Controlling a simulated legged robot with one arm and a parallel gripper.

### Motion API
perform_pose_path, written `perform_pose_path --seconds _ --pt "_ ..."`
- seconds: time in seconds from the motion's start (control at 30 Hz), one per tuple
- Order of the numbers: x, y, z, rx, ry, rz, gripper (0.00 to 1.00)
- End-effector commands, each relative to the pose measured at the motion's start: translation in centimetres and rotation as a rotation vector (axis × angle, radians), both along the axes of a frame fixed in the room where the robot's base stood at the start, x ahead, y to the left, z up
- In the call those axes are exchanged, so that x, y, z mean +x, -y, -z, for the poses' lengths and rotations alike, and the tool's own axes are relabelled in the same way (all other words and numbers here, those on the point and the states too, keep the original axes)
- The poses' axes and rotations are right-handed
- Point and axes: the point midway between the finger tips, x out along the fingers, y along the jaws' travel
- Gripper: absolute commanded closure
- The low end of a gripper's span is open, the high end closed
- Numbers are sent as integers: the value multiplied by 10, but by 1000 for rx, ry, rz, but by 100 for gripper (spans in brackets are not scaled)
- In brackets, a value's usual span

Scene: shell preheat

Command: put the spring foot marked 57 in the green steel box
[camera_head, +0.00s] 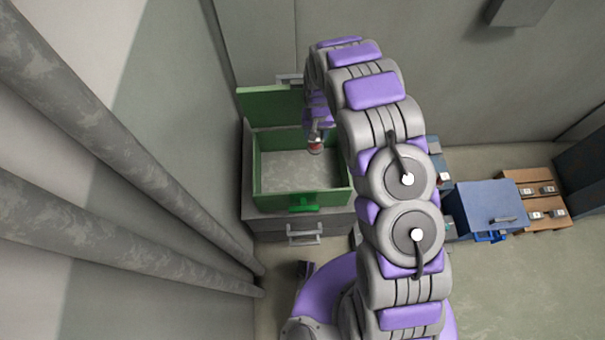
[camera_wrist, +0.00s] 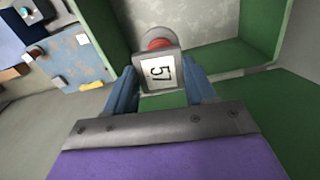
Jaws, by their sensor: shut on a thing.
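The spring foot marked 57 (camera_wrist: 159,72) is between the fingers of my gripper (camera_wrist: 158,92) in the wrist view. Its white label reads 57, and a red band and grey round end show beyond it. My gripper is shut on it. The green steel box (camera_head: 333,196) stands open on a grey cabinet in the head view, its lid raised at the back. The spring foot (camera_head: 315,147) hangs over the box opening, toward its right part. The box floor looks bare where it shows; my arm hides its right side.
Brown boxes (camera_head: 541,187) with small labelled things on top lie further right. Thick grey pipes (camera_head: 110,245) run along the left wall.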

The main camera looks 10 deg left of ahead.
Motion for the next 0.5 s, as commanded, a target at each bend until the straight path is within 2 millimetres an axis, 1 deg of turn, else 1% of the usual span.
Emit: perform_pose_path --seconds 0.03,0.1,0.2,0.33,0.4,0.5 --pt "-10 -20 14 -6 -8 -23 100" --pt "-21 -44 33 -9 -9 -42 100" --pt "-37 -75 56 -8 -5 -66 100" --pt "-57 -100 77 -5 -3 -85 100" --pt "-63 -106 84 -4 -3 -87 100" --pt "-69 -108 92 0 -4 -91 100"
